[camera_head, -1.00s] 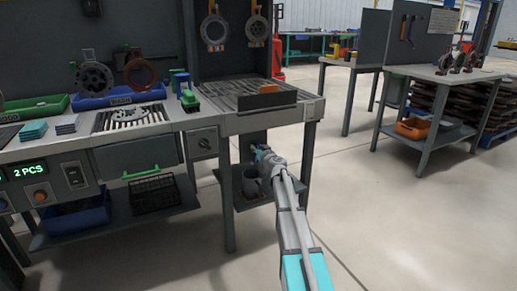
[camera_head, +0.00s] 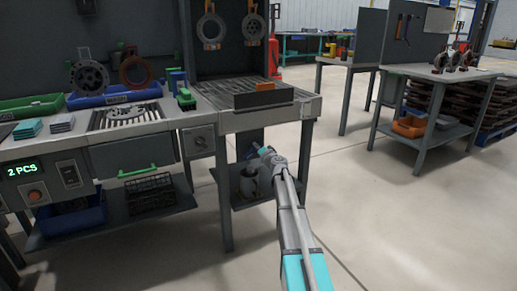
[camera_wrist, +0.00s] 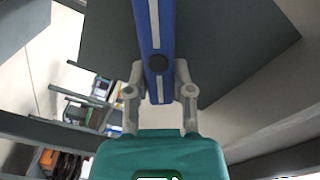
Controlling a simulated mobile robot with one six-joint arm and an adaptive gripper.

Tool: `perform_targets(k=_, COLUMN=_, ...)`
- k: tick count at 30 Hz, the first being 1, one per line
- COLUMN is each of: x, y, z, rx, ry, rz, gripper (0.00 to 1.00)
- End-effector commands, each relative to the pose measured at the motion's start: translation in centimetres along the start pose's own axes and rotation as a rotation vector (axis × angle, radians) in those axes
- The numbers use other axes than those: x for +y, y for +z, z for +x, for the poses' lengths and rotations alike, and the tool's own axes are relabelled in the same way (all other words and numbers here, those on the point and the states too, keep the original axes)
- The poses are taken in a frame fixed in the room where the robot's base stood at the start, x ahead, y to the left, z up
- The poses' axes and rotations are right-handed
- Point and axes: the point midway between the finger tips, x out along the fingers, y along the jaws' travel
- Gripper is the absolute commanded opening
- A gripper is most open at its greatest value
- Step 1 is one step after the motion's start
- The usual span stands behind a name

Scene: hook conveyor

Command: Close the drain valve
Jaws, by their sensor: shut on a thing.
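In the wrist view a blue lever (camera_wrist: 153,28) with a pale stripe runs from the top edge down between the fingers of my gripper (camera_wrist: 160,92). It looks like the handle of the drain valve. A dark round spot sits on it near the fingertips. My gripper is shut on the blue lever, with one finger on each side. In the head view my gripper (camera_head: 262,153) is under the right end of the workbench, above the lower shelf. The lever and valve body cannot be made out clearly there.
A grey bucket (camera_head: 248,185) stands on the lower shelf, close to my gripper. A bench leg (camera_head: 226,205) stands left of my arm. The workbench top (camera_head: 225,118) is above the gripper. The floor to the right is clear up to another table (camera_head: 450,75).

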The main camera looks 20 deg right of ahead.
Motion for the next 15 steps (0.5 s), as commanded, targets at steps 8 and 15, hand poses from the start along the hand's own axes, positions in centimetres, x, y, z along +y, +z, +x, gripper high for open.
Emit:
perform_targets(k=8, x=0.82, y=0.08, z=0.00, rx=0.002, ry=0.001, rz=0.260, gripper=0.00)
perform_targets(k=15, x=1.21, y=0.24, z=0.00, rx=0.002, ry=0.001, rz=0.448, gripper=0.00)
